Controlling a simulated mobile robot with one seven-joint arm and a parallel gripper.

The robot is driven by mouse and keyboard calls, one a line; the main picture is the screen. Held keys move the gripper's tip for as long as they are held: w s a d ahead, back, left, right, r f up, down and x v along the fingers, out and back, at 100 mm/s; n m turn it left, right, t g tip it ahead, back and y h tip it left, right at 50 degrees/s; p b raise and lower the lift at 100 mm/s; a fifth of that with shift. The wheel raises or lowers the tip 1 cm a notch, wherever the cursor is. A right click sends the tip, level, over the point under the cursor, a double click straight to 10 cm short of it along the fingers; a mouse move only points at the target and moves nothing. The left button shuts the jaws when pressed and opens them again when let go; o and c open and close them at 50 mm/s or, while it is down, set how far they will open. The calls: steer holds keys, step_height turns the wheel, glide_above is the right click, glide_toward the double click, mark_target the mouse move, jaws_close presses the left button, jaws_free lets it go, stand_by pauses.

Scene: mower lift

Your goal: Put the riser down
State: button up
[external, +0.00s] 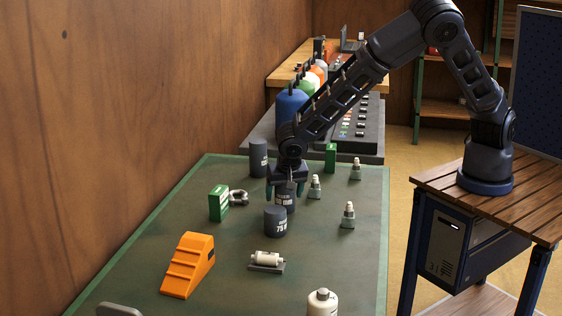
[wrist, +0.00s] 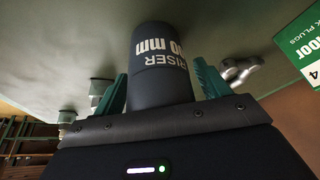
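The riser is a dark grey cylinder with white lettering, "RISER" and a partly hidden "mm" size (wrist: 160,65). In the external view it is upright (external: 285,198) below my gripper, near the middle of the green-edged table. My gripper (external: 286,186) points down over it. In the wrist view the teal fingers (wrist: 161,75) lie along both sides of the riser and look shut on it. Its far end is at or very near the table top; I cannot tell whether it touches.
Another dark riser (external: 275,221) stands just in front, and a third (external: 258,158) behind left. A green box (external: 218,203) and shackle (external: 238,197) are to the left. Spark plugs (external: 315,187) stand right. An orange ramp (external: 188,265) and white bottle (external: 322,303) are nearer.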

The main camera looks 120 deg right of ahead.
steer(key=shift+r, duration=0.1)
steer(key=v, duration=1.1)
steer(key=s+a+r+n+t+y, duration=0.2)
steer(key=s+a+r+n+y, duration=0.3)
steer(key=s+a+r, duration=0.55)
steer(key=s+a+r+n+t, duration=0.1)
steer(key=s+a+r+n, duration=0.4)
steer(key=s, duration=0.4)
steer(key=s+a+r+n+t, duration=0.1)
steer(key=s+a+r+n, duration=0.4)
steer(key=s, duration=0.4)
steer(key=s+a+r+n+t, duration=0.2)
steer(key=s+a+r+n, duration=0.3)
steer(key=s, duration=0.4)
steer(key=shift+s+a+r+n+h, duration=0.15)
steer(key=shift+a+r+n+h, duration=0.15)
steer(key=shift+a+n, duration=0.35)
steer(key=shift+o, duration=0.4)
steer(key=shift+d, duration=0.15)
